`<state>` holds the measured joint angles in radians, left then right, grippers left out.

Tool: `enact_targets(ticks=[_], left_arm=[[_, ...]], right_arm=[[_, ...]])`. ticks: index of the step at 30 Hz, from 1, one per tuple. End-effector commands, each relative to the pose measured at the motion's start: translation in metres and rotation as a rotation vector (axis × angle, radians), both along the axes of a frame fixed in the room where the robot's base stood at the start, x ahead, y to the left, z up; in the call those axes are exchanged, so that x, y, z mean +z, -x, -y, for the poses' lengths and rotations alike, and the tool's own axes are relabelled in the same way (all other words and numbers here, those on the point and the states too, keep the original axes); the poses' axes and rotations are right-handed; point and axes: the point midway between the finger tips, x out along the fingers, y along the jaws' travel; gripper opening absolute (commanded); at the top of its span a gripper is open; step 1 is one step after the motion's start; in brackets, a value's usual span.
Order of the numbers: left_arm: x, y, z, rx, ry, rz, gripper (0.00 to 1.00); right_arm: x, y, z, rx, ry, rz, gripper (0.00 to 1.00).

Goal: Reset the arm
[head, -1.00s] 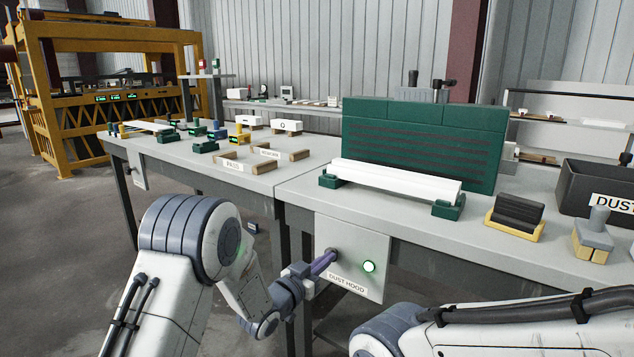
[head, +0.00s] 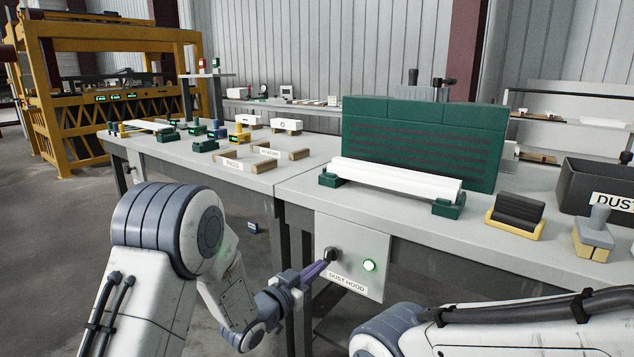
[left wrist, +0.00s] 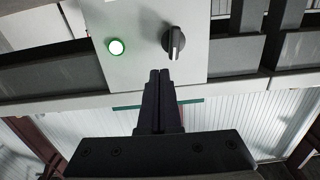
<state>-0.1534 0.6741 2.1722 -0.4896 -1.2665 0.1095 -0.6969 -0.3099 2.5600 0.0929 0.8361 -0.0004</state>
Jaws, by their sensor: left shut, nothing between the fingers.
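My left gripper (head: 316,270) is shut and empty. In the head view its fingertips are a little below and left of the black knob (head: 331,254) on the grey dust hood panel (head: 352,240). In the left wrist view the closed fingers (left wrist: 160,75) point toward the knob (left wrist: 173,42), with a visible gap between them. A green lamp (head: 369,265) glows beside the knob; it also shows in the left wrist view (left wrist: 116,47). My right arm comes in at the lower right of the head view, but its gripper is out of view.
The workbench (head: 290,190) carries a green slotted hood (head: 420,145), a white board (head: 395,180) on green supports, a black block (head: 518,210) and a dark bin (head: 590,180). The bench front edge lies above my left gripper. Open floor (head: 60,220) lies to the left.

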Motion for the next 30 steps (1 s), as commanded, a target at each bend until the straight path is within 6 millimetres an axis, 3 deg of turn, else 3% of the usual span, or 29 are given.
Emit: enact_targets(ticks=[5, 11, 21, 30], left_arm=[[0.002, 0.021, 0.016, 0.036, -0.146, -0.152, 0.00], [-0.007, 0.087, 0.018, 0.085, -0.350, -0.435, 0.00], [-0.018, 0.263, -0.011, 0.054, -0.628, -0.930, 0.00], [-0.011, 0.390, -0.045, -0.052, -0.798, -1.230, 0.00]], right_arm=[[0.000, 0.000, 0.000, 0.000, 0.000, 0.000, 1.00], [0.000, 0.000, 0.000, 0.000, 0.000, 0.000, 1.00], [0.000, 0.000, 0.000, 0.000, 0.000, 0.000, 1.00], [0.000, 0.000, 0.000, 0.000, 0.000, 0.000, 1.00]])
